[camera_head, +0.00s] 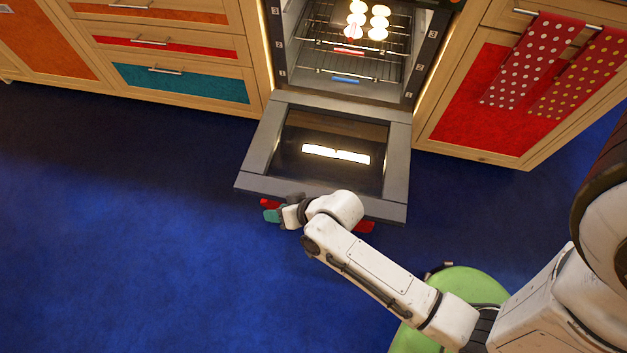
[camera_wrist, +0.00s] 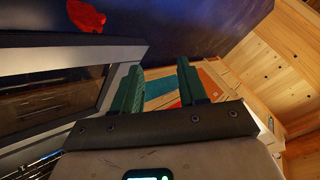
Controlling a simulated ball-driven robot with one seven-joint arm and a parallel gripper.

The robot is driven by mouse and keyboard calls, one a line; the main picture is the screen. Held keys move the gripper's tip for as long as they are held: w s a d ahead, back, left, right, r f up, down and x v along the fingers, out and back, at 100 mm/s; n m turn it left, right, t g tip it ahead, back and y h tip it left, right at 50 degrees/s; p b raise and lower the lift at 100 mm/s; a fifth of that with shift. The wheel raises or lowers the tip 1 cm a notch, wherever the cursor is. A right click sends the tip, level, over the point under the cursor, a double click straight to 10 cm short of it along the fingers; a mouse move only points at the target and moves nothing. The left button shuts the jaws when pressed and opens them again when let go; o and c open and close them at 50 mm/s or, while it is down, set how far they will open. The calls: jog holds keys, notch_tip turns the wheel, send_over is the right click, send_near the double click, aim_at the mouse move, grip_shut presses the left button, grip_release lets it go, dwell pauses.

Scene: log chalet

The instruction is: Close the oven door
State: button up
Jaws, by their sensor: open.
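The oven door (camera_head: 396,168) is open and lowered, its glass (camera_head: 330,150) facing up in front of the oven opening. A red handle (camera_head: 363,227) runs along its outer edge, partly hidden by my arm. My gripper (camera_head: 272,212) is at the left part of that edge, close to the handle; I cannot tell if they touch. In the wrist view my gripper (camera_wrist: 157,66) shows two green fingers apart with nothing between them. The door's grey frame (camera_wrist: 70,55) lies left of the fingers there, and a red piece (camera_wrist: 86,15), likely the handle's end, is at the upper left.
The lit oven (camera_head: 345,45) holds wire racks and several round pale items (camera_head: 368,20). Drawers (camera_head: 180,80) stand to its left, a red cabinet (camera_head: 470,110) with dotted towels (camera_head: 530,60) to its right. A green round object (camera_head: 460,290) is near my base. The blue floor (camera_head: 130,240) at left is clear.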

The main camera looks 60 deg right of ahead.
jog(key=w+d+f+m+t+h+b, duration=0.25)
jog(key=f+m+b, duration=0.35)
jog(key=f, duration=0.4)
jog(key=w+d+f+m+t+h+b, duration=0.1)
jog(key=d+f+m+t+h+b, duration=0.2)
jog(key=f+b, duration=0.6)
jog(key=s+d+f+m+g+h+b, duration=0.1)
jog(key=s+d+f+m+h+b, duration=0.4)
jog(key=s+f+m+h+b, duration=0.6)
jog(key=f+x, duration=0.1)
jog(key=x, duration=1)
jog(key=shift+w, duration=0.2)
jog(key=shift+c, duration=0.3)
grip_shut()
jog(key=shift+a, duration=0.1)
